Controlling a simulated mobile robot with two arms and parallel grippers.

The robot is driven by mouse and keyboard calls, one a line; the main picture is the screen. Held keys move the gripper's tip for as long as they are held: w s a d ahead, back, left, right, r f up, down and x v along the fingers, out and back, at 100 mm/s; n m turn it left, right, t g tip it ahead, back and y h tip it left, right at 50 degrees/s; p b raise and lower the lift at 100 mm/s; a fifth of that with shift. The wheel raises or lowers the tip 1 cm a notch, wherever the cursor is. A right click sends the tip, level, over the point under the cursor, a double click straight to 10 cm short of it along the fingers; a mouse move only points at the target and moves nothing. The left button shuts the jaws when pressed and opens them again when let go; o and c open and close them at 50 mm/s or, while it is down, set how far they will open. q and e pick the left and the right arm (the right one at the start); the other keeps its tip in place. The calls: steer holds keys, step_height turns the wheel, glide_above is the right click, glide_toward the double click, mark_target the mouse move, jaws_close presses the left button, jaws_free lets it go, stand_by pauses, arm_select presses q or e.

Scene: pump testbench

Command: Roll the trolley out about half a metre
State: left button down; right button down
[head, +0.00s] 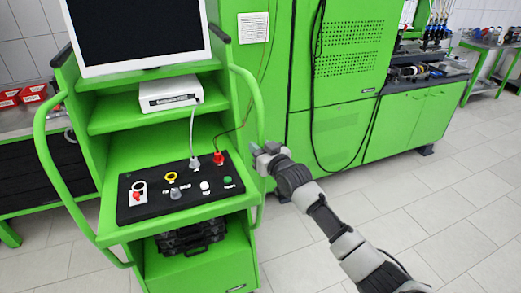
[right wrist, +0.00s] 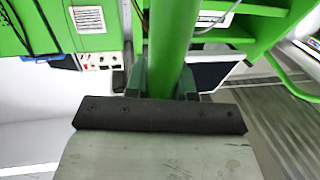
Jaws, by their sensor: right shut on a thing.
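The green trolley (head: 115,120) stands at the left in the head view, with a curved tube handle on each side. My right gripper (head: 263,157) is shut on the right handle (head: 247,82), low on its tube. In the right wrist view the green handle tube (right wrist: 174,45) runs between the two fingers (right wrist: 162,88). My left gripper is not in view. The trolley's wheels are not visible.
The trolley carries a monitor (head: 137,30), a white box (head: 170,93) and a black control panel (head: 150,197). A cable hangs beside the green test bench (head: 345,95) behind. A workbench (head: 18,120) stands close at the left. Tiled floor (head: 430,210) at the right is clear.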

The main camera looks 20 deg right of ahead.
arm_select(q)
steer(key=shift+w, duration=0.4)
arm_select(e)
steer(key=shift+r, duration=0.25)
steer(key=c, duration=1.2)
jaws_free()
steer(key=shift+o, duration=1.2)
steer(key=shift+s, duration=0.1)
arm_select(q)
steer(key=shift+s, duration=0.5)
arm_select(e)
steer(key=shift+f, duration=0.1)
steer(key=shift+s, duration=0.1)
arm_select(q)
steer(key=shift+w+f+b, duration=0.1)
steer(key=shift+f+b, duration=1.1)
arm_select(e)
steer(key=v, duration=1)
steer(key=shift+s, duration=0.35)
